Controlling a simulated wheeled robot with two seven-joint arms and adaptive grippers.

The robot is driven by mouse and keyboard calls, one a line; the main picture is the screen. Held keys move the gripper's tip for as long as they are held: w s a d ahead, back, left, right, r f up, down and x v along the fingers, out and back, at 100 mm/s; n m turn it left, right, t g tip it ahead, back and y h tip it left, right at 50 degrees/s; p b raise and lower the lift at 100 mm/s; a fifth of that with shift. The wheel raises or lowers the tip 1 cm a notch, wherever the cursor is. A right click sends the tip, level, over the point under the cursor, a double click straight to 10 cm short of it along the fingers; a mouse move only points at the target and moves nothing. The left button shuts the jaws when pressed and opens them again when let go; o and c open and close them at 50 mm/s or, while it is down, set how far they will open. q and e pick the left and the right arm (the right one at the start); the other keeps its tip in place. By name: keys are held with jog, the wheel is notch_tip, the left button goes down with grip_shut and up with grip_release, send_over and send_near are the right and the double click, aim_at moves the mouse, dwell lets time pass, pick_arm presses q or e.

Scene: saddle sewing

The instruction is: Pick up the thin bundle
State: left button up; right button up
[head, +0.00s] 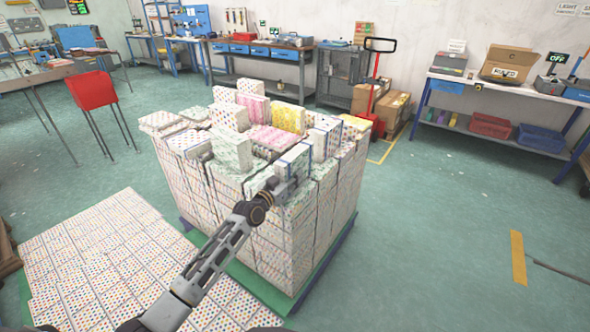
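A pile of patterned bundles (290,245) is stacked as a large block in the middle of the head view. On its near top edge a thin bundle (294,161) with dark blue edges stands upright, leaning among paler bundles. My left gripper (284,187) is at the top near edge of the stack, just in front of the lower part of this thin bundle. Its fingers are small and blend with the bundles, so I cannot tell whether they touch or grip it. My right gripper is not in view.
The stack stands on a green base with blue edges (323,268). Flat patterned sheets (110,262) cover the floor at left. A red bin on legs (93,88) stands farther left. A red pallet jack (375,88) and cartons are behind.

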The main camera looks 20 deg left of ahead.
aim_at(291, 155)
pick_arm(q)
grip_shut()
jog(key=shift+r, duration=0.15)
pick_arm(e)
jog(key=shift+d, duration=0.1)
pick_arm(q)
jog(key=shift+r, duration=0.1)
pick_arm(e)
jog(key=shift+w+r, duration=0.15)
pick_arm(q)
jog(key=shift+r, duration=0.15)
jog(key=shift+r+p, duration=0.3)
jog(key=shift+r, duration=0.55)
notch_tip(291, 155, up, 6)
jog(key=shift+f+p, duration=0.1)
jog(key=shift+p, duration=0.55)
jog(key=shift+r, duration=1.05)
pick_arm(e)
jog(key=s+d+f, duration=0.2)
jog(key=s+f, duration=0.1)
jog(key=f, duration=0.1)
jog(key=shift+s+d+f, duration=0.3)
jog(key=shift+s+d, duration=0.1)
